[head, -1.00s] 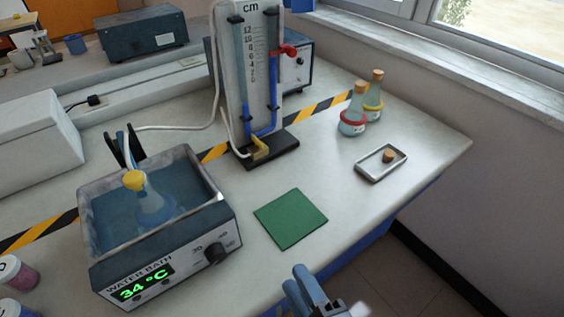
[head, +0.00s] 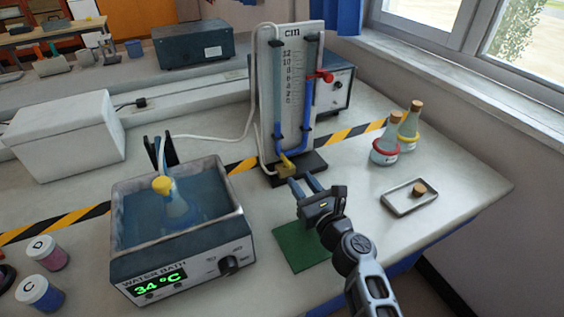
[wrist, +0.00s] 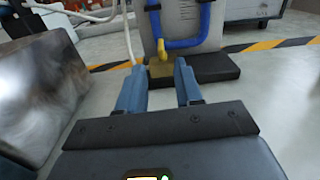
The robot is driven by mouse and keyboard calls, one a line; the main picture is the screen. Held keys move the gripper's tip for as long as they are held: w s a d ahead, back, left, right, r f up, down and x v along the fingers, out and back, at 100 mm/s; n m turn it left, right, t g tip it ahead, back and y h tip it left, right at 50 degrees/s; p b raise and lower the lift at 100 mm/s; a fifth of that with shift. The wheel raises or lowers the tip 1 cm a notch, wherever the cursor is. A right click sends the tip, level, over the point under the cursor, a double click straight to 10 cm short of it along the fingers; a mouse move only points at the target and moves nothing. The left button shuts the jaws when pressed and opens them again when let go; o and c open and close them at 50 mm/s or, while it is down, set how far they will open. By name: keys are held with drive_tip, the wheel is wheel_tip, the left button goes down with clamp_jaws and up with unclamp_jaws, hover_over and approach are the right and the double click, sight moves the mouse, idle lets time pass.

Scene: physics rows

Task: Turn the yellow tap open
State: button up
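The yellow tap (head: 287,164) sits low on the front of the manometer board (head: 290,95), where the blue tube meets the black base (head: 312,162). The tap also shows in the wrist view (wrist: 160,67), straight ahead between my fingers. My gripper (head: 304,186) is open and empty, just in front of the tap and above the bench. Its two blue fingers (wrist: 160,85) point towards the tap, apart from each other; I cannot tell whether either touches it. A red tap (head: 325,76) sits higher on the board's right side.
The water bath (head: 240,232) with a flask stands close on the left. A green mat (head: 290,250) lies under my arm. Stoppered flasks (head: 385,150) and a metal tray (head: 398,203) stand to the right. A white tube (head: 215,138) runs behind the bath.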

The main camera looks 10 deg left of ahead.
sight(290, 165)
drive_tip(key=shift+w+a+r, duration=0.1)
drive_tip(key=shift+w+a, duration=0.25)
drive_tip(key=shift+w, duration=0.3)
drive_tip(key=shift+b+x, duration=1.2)
drive_tip(key=shift+x, duration=2.35)
clamp_jaws()
